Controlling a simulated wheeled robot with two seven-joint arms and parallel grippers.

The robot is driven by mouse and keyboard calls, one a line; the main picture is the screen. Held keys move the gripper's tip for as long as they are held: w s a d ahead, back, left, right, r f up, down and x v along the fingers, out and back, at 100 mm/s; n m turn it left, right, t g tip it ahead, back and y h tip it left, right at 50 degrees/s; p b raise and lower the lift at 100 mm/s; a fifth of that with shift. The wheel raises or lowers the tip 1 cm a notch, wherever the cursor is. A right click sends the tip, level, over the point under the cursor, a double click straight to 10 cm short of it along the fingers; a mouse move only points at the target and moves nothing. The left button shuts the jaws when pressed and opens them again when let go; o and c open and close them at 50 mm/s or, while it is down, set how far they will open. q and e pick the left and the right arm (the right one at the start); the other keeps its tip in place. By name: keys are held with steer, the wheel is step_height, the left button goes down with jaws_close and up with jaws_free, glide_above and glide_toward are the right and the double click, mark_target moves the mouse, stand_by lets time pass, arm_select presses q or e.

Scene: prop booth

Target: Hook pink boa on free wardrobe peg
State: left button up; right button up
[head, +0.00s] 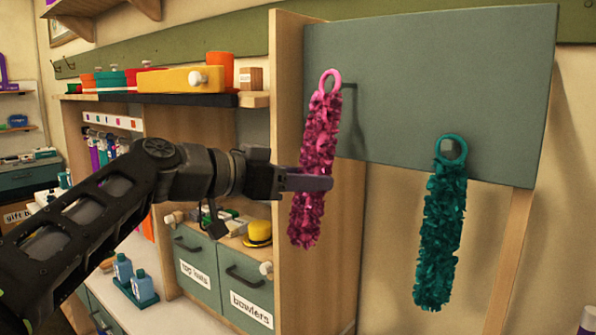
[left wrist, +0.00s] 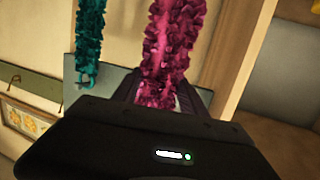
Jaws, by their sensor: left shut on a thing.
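The pink boa (head: 318,150) hangs upright with its pink loop (head: 330,80) at the top. My left gripper (head: 308,182) is shut on its middle. The boa also shows between the fingers in the left wrist view (left wrist: 172,45). A dark peg (head: 349,86) sticks out of the grey-green board just right of the loop. I cannot tell whether the loop is around the peg or only in front of it. A teal boa (head: 440,235) hangs by its ring from another peg (head: 450,147) at the right. My right gripper is not in view.
The grey-green board (head: 420,50) has a wooden side panel (head: 290,45) at its left, close to the pink boa. Board space between the boas is clear.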

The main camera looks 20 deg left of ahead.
arm_select(q)
steer(key=shift+w+d+p, duration=0.25)
steer(key=shift+w+p, duration=0.4)
steer(key=shift+w+d+p, duration=0.25)
steer(key=shift+w+p, duration=0.35)
steer(key=shift+w, duration=0.05)
steer(key=shift+w+d+f+b, duration=0.3)
steer(key=shift+w+f+b, duration=0.35)
steer(key=shift+w, duration=0.1)
steer(key=o, duration=1.5)
steer(key=shift+c, duration=0.2)
steer(key=b+v, duration=0.3)
steer(key=v, duration=0.4)
steer(key=shift+s+a, duration=0.2)
steer(key=shift+s, duration=0.15)
